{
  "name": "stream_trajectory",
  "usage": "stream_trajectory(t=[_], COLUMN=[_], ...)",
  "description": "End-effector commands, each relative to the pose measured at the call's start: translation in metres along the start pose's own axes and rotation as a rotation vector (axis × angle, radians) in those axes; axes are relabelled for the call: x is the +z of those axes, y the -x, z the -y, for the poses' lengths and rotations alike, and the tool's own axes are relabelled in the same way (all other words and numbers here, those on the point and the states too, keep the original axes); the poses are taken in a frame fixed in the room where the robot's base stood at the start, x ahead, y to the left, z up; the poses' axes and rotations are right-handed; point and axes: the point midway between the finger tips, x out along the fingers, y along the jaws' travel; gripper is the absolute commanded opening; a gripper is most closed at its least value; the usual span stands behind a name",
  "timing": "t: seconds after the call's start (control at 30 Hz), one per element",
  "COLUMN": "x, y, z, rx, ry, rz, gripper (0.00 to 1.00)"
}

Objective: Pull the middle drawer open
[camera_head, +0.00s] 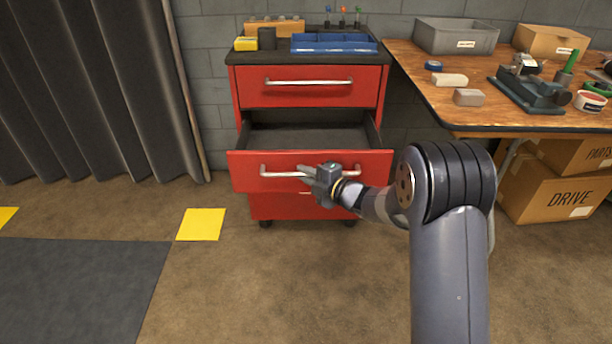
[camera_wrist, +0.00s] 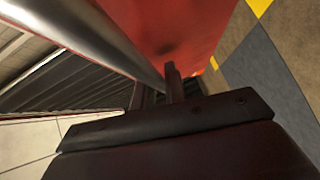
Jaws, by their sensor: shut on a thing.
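The red tool cabinet has a middle drawer (camera_head: 240,172) that stands pulled out, with its dark, seemingly empty inside showing. Its silver bar handle (camera_head: 275,171) runs across the red front. My gripper (camera_head: 306,172) is at the handle's middle and shut on it. In the wrist view the handle (camera_wrist: 100,35) crosses the upper left and meets my gripper's fingers (camera_wrist: 158,90). The top drawer (camera_head: 340,90) is closed. The lower drawer (camera_head: 285,207) is partly hidden behind the middle one and my arm.
A wooden workbench (camera_head: 420,75) with a vise (camera_head: 535,92) and a grey bin (camera_head: 455,36) stands right. Cardboard boxes (camera_head: 560,185) sit below it. A blue tray (camera_head: 335,48) tops the cabinet. A dark curtain (camera_head: 90,90) hangs left. Floor left of the cabinet is clear.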

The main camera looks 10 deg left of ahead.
Motion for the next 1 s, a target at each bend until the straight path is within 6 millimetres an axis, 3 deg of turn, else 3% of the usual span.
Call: stream_trajectory(t=[0.27,0.3,0.53,0.83,1.0], x=[-0.001,-0.001,-0.001,0.000,0.000], y=[0.000,0.000,0.000,0.003,0.025], z=[0.001,0.001,0.000,-0.001,-0.003], rx=[-0.002,-0.002,-0.001,0.000,0.000], ry=[0.000,0.000,0.000,0.000,-0.002], rz=[-0.001,-0.002,-0.001,0.000,0.002], gripper=[0.00,0.15,0.34,0.34,0.34])
